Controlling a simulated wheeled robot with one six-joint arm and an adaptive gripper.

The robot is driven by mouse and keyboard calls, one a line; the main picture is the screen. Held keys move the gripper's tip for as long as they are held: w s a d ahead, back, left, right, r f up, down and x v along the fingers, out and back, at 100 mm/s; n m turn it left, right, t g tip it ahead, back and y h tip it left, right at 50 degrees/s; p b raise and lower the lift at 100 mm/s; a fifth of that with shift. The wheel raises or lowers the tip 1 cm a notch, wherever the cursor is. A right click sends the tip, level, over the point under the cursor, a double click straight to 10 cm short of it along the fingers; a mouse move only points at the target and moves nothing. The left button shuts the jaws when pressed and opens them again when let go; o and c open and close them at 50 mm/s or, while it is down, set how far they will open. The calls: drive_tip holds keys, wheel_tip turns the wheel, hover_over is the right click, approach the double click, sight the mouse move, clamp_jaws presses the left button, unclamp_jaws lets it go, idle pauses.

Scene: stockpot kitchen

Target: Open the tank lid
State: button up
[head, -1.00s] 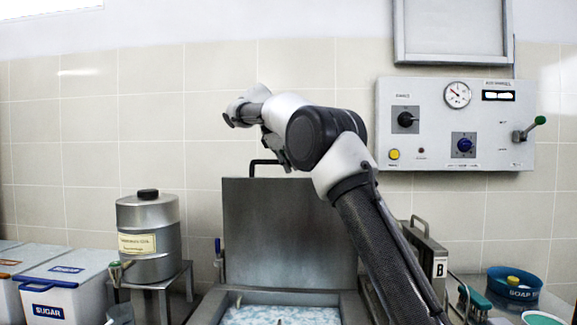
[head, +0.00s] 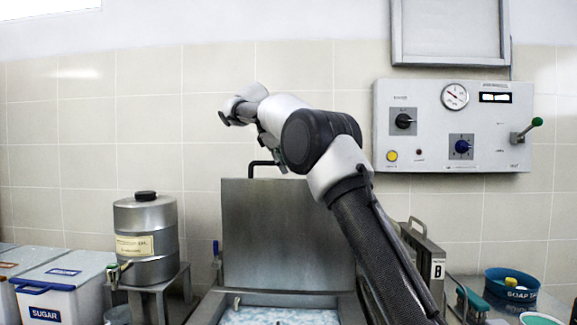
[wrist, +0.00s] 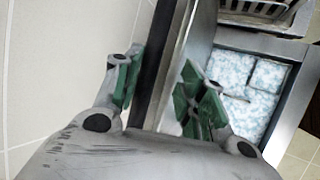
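The tank lid (head: 275,235) is a grey metal panel standing upright at the back of the tank (head: 290,298). Its black handle (head: 252,166) shows at the top edge in the head view. In the wrist view a dark bar (wrist: 158,60), apparently this handle, runs between the two green-padded fingers of my gripper (wrist: 160,92), beside the lid's face (wrist: 203,35). The fingers are spread, with visible gaps to the bar. In the head view my arm partly hides the gripper. Blue-white blocks (wrist: 235,80) lie inside the open tank.
A control panel (head: 452,125) hangs on the tiled wall at right. A metal canister (head: 146,222) on a stand and a sugar bin (head: 62,285) are at left. A unit marked B (head: 437,270) and a blue soap tub (head: 512,293) are at right.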

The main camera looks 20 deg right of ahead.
drive_tip(key=v, duration=0.6)
drive_tip(key=shift+s+r, duration=0.1)
drive_tip(key=shift+r, duration=0.05)
drive_tip(key=s+d+f+m+y, duration=0.1)
drive_tip(key=s+d+f+m, duration=0.15)
drive_tip(key=s, duration=0.55)
drive_tip(key=s+d+f+m+y, duration=0.1)
drive_tip(key=s+d+y, duration=0.15)
drive_tip(key=s, duration=0.55)
drive_tip(key=s+d+f+m, duration=0.2)
drive_tip(key=s+d, duration=0.1)
drive_tip(key=s, duration=0.4)
drive_tip(key=s+f+m+t+y, duration=0.1)
drive_tip(key=s+f+m+y, duration=0.2)
drive_tip(key=s+f, duration=1.8)
drive_tip(key=s+m, duration=0.2)
drive_tip(key=m, duration=0.1)
drive_tip(key=shift+m, duration=0.35)
drive_tip(key=shift+a, duration=0.15)
